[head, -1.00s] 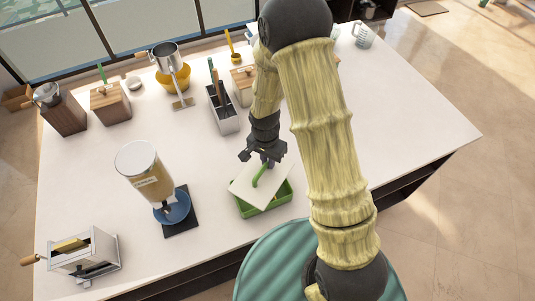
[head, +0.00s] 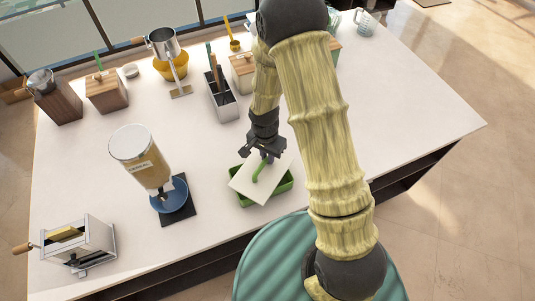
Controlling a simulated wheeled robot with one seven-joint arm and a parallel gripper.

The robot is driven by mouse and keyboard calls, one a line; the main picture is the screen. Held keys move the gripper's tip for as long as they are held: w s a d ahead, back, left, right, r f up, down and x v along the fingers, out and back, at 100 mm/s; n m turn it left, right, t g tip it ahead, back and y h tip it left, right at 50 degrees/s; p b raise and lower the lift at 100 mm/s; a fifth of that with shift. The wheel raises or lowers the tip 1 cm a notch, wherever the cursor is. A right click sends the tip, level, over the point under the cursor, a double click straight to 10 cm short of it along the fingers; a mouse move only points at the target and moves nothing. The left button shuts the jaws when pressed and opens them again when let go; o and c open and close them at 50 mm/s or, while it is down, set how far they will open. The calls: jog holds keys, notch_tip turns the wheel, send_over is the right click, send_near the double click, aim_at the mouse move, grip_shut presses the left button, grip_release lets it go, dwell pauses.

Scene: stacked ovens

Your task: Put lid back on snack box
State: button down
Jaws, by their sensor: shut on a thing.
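The snack box (head: 243,201) is a green open tray on the counter, right of the cereal dispenser. Its lid (head: 272,187) is a flat white panel with a green handle (head: 259,171). My gripper (head: 267,155) is shut on the handle from above. The lid is over the box but turned askew to it, with corners reaching past the box's rim at the front and upper right. Parts of the box's green rim show at the left and right. Much of the box's inside is hidden under the lid. I cannot tell whether the lid touches the rim.
A cereal dispenser (head: 143,160) with a blue bowl (head: 171,199) stands to the left. A utensil holder (head: 221,98) and a wooden canister (head: 243,73) stand behind. A metal hand-cranked machine (head: 79,243) is at front left. The white counter (head: 411,121) is clear at right.

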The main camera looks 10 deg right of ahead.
jog(key=shift+f+b, duration=0.45)
jog(key=shift+f, duration=0.35)
jog(key=shift+w+a, duration=0.15)
jog(key=shift+a, duration=0.05)
jog(key=shift+f+b, duration=0.15)
jog(key=shift+b, duration=0.15)
dwell(1.8)
dwell(0.3)
jog(key=c, duration=0.9)
grip_release()
jog(key=shift+o, duration=0.2)
